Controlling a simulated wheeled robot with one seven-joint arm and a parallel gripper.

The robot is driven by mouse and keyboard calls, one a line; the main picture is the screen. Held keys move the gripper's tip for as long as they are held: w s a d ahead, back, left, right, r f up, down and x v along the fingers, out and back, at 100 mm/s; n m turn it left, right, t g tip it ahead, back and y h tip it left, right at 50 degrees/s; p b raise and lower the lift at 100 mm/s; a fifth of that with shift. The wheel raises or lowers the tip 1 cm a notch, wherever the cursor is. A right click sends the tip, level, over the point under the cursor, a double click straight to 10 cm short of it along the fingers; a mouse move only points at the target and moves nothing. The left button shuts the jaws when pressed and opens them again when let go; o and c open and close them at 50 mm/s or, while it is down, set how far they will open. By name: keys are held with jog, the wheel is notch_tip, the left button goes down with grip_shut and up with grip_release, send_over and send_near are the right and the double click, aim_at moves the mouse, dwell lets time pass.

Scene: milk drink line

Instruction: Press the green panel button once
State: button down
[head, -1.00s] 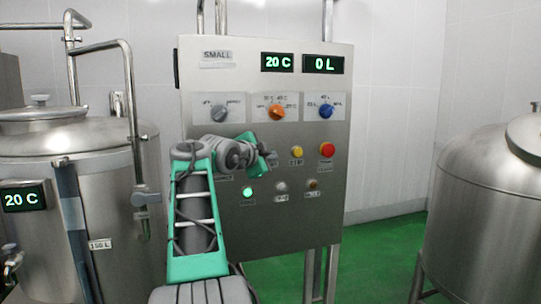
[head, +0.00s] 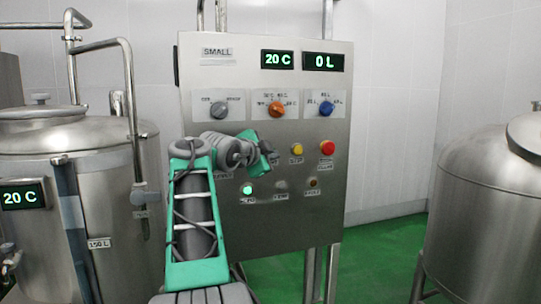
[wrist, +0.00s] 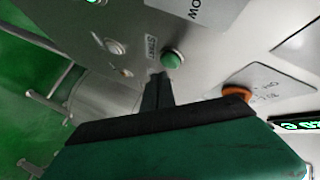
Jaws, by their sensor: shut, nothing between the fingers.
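The green button (wrist: 172,59) is round and sits on the grey metal panel (head: 222,75), beside a "START" label in the wrist view. In the head view my arm hides it. My gripper (wrist: 160,79) is shut and empty, its fingertips close by the green button. I cannot tell whether they touch it. In the head view the wrist end of my arm is in front of the panel's middle, and the fingertips are not clear there.
A lit green lamp (head: 248,189) sits low on the panel. An orange knob (wrist: 237,91) is near my gripper. A yellow button (head: 296,149), a red button (head: 327,148) and a blue knob (head: 326,109) are to the right. Steel tanks stand on both sides.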

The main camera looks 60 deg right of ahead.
jog(key=s+a+b, duration=0.3)
jog(key=shift+s+a+b, duration=0.25)
jog(key=shift+s+b, duration=0.05)
jog(key=shift+b, duration=0.1)
dwell(0.6)
